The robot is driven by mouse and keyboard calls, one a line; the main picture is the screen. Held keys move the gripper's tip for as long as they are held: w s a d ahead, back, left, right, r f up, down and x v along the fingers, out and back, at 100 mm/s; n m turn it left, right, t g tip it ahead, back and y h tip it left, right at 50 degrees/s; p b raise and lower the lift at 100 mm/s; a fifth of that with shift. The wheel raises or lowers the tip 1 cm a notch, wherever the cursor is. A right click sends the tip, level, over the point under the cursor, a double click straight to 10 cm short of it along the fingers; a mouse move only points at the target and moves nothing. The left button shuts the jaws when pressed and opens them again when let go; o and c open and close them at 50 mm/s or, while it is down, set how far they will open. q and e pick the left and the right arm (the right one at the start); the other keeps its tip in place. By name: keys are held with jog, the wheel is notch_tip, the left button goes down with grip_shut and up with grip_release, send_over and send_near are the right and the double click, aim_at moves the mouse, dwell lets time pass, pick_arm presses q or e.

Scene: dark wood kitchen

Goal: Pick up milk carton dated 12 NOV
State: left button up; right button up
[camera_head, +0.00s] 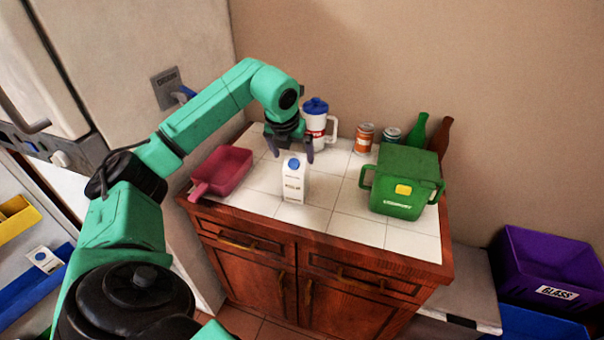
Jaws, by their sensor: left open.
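A white milk carton (294,182) with a blue cap stands upright on the white tiled counter (339,222). Its printed text is too small to read, so I cannot tell the date. My left gripper (293,154) is open just above and behind the carton's top, with its fingers pointing down to either side of the cap. I cannot tell whether the fingers touch the carton. Another small white item (43,258) with a blue spot lies inside the fridge at the left; it may be a second carton. My right gripper is not in view.
A pink pan (222,170) lies left of the carton. A white jug (317,124) with a blue lid, two cans (363,138) and two bottles (417,130) stand at the back. A green container (402,180) is at right. Purple (540,262) and blue bins stand beyond the cabinet.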

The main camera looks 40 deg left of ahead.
aim_at(295, 159)
pick_arm(q)
jog(key=x, duration=0.3)
jog(key=shift+w+f+p, duration=0.15)
jog(key=shift+f+p, duration=0.05)
jog(key=shift+p, duration=0.15)
jog(key=p+x, duration=0.2)
jog(key=x, duration=0.3)
jog(key=shift+w+a+f+p, duration=0.1)
jog(key=shift+w+f+p, duration=0.1)
jog(key=shift+p, duration=0.15)
jog(key=shift+a+f, duration=0.1)
jog(key=shift+f, duration=0.15)
jog(key=shift+c, duration=0.9)
jog(key=shift+w, duration=0.15)
grip_shut()
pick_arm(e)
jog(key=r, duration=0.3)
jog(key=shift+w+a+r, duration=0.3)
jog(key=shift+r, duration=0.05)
